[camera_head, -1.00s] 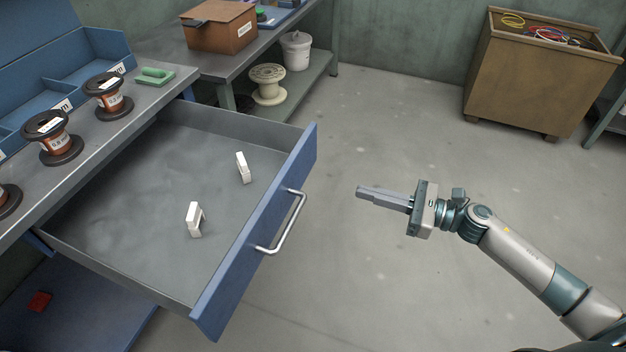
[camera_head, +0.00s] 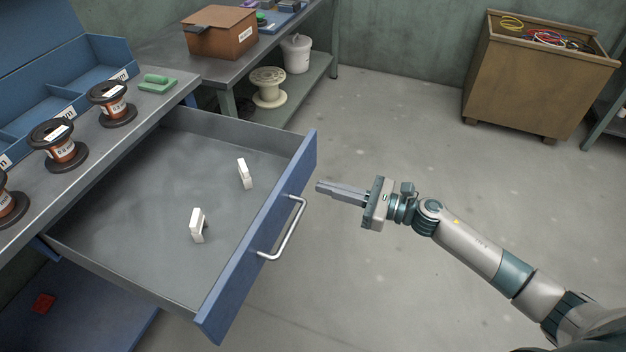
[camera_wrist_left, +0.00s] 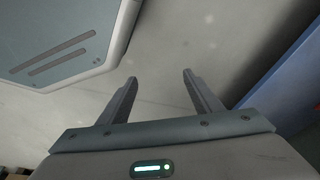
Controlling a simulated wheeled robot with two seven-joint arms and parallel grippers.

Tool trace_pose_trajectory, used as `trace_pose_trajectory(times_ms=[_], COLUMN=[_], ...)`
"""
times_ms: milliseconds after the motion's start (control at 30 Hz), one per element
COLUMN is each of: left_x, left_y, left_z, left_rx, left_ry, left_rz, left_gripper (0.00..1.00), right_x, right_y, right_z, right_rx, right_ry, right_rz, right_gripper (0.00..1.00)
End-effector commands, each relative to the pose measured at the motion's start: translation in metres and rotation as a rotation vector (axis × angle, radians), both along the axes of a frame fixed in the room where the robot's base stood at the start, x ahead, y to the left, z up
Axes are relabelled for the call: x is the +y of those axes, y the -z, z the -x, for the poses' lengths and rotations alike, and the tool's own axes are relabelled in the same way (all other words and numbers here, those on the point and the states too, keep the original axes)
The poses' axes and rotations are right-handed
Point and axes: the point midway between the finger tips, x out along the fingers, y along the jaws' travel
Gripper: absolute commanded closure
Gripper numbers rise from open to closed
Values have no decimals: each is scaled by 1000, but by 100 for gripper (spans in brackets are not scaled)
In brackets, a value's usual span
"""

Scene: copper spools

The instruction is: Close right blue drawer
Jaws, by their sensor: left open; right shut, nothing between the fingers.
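The blue drawer (camera_head: 262,240) is pulled far out from under the workbench. Its front carries a silver handle (camera_head: 286,232). Two white objects, one farther back (camera_head: 244,173) and one nearer (camera_head: 197,225), stand inside on the grey drawer floor. My right gripper (camera_head: 320,188) is shut and empty. Its fingertips point left at the drawer front's far end, just right of the handle's upper end, with what looks like a small gap. My left gripper (camera_wrist_left: 160,85) shows only in the left wrist view, open and empty above bare floor.
Copper spools (camera_head: 61,145) and a green piece (camera_head: 157,83) stand on the workbench beside blue bins. A second bench holds a brown box (camera_head: 220,32); a cream spool (camera_head: 268,87) and white bucket (camera_head: 296,53) sit below. A brown crate (camera_head: 535,80) stands at the back right. Floor right of the drawer is clear.

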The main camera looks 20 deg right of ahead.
Motion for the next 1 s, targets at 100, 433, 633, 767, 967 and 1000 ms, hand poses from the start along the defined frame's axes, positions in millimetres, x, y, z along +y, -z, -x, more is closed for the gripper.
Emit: trace_pose_trajectory(times_ms=[100, 433, 633, 767, 967, 1000], left_x=[1, 3, 3, 3, 4, 4], left_y=[11, 30, 32, 31, 32, 32], left_z=[3, 8, 8, 8, 9, 9], left_rx=[3, 5, 5, 5, 7, 8], left_ry=[0, -1, -1, -1, -1, 0], left_rz=[-1, -1, -1, -1, -1, -1], left_gripper=[41, 41, 41, 41, 41, 41], right_x=[15, 34, 35, 35, 37, 39], right_y=[-3, 0, 1, 0, 0, 0], right_z=[-11, -25, -25, -25, -27, -28], right_rx=[-1, 0, 0, 0, -1, -1], right_ry=[-1, 0, 0, 0, -1, -1], right_rz=[-1, 1, 1, 1, 1, 1], right_gripper=[100, 100, 100, 100, 100, 100])
